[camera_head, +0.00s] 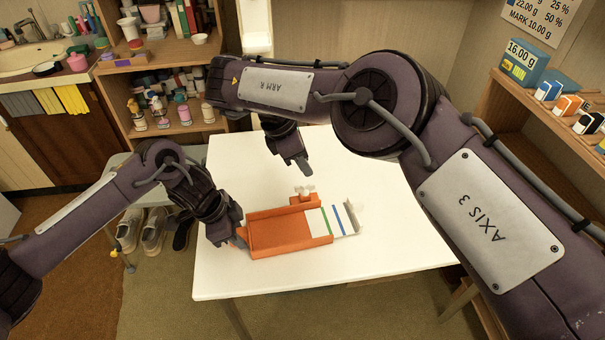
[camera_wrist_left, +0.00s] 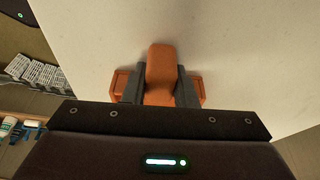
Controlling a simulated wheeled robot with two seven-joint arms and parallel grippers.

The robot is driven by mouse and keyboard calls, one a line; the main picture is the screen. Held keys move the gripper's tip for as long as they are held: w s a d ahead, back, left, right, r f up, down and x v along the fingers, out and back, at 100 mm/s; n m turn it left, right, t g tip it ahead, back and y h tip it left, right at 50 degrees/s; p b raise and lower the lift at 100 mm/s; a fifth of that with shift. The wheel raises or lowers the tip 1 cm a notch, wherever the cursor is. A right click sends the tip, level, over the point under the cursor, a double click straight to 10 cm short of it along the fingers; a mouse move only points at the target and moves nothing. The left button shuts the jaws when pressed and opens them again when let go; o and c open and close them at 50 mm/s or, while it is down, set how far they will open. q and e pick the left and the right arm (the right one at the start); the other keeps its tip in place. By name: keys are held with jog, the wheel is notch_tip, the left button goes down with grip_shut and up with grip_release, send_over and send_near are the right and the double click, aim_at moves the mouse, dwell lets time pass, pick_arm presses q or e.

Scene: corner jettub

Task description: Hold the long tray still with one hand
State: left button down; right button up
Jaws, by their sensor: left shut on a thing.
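The long orange tray (camera_head: 278,236) lies flat on the white table. Its right part carries white, green and blue stripes, and a small white piece (camera_head: 304,191) sits on an orange block at its back edge. My left gripper (camera_head: 238,236) is at the tray's left end, shut on its orange tab. In the left wrist view the tab (camera_wrist_left: 161,66) stands between the two grey fingers of my left gripper (camera_wrist_left: 161,88). My right gripper (camera_head: 303,166) hangs above the table behind the tray, apart from it. Its finger gap is not clear.
The white table (camera_head: 330,274) is bare around the tray. A shelf of bottles (camera_head: 165,112) and a sink (camera_head: 40,60) stand at the back left. A shelf with small boxes (camera_head: 560,100) is at the right. Shoes (camera_head: 150,232) lie left of the table.

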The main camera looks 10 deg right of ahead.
pick_arm(q)
jog(key=shift+s+f, duration=0.15)
jog(key=shift+f, duration=0.05)
pick_arm(e)
jog(key=shift+r, duration=1.6)
pick_arm(q)
jog(key=c, duration=1.1)
grip_release()
jog(key=shift+w+r, duration=0.1)
jog(key=shift+w, duration=0.1)
